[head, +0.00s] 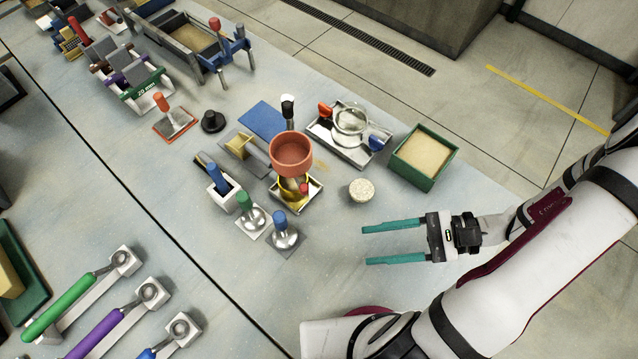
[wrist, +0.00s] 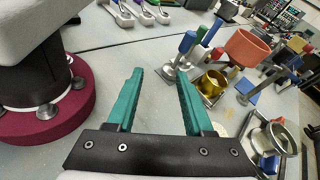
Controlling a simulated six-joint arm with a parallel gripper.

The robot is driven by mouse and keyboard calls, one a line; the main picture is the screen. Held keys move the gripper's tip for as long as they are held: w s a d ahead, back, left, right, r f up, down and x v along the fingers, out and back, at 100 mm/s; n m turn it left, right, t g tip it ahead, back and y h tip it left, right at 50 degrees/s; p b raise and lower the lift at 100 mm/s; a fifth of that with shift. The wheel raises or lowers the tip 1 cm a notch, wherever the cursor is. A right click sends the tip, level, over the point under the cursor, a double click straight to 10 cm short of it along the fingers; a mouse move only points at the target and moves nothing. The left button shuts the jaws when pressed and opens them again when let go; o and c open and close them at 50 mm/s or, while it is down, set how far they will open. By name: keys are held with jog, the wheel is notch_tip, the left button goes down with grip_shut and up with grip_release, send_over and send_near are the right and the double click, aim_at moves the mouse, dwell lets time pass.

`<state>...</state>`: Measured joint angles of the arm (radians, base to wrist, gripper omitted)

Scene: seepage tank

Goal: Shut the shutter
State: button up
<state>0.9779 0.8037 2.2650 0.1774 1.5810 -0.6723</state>
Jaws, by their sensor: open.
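I cannot tell for sure which part is the shutter. A long grey tank (head: 190,45) with sand in it stands at the back left, with a blue frame (head: 232,48) and a red knob (head: 214,23) at its right end. Nearer, a terracotta bowl (head: 291,153) sits above a brass cup (head: 292,188); both also show in the wrist view, the bowl (wrist: 247,47) above the cup (wrist: 212,83). My gripper (head: 367,245) is open and empty, right of these, its teal fingers pointing left; the fingers also show in the wrist view (wrist: 161,75).
Blue- and green-knobbed stamps (head: 284,236) stand left of my gripper. A pale round disc (head: 361,190), a strainer on a tray (head: 350,122) and a green sand box (head: 425,155) lie beyond it. Several coloured-handled tools (head: 95,330) lie front left. The table just left of my fingers is clear.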

jog(key=w+a+r+n+g+h, duration=0.2)
jog(key=w+r+n+g+h, duration=0.3)
jog(key=n+h, duration=0.4)
jog(key=n+t+h, duration=0.4)
jog(key=n+h, duration=0.2)
jog(key=n, duration=0.5)
send_near(304, 186)
notch_tip(304, 186, down, 9)
jog(key=shift+d+r, duration=0.1)
jog(key=shift+d, duration=0.05)
grip_shut()
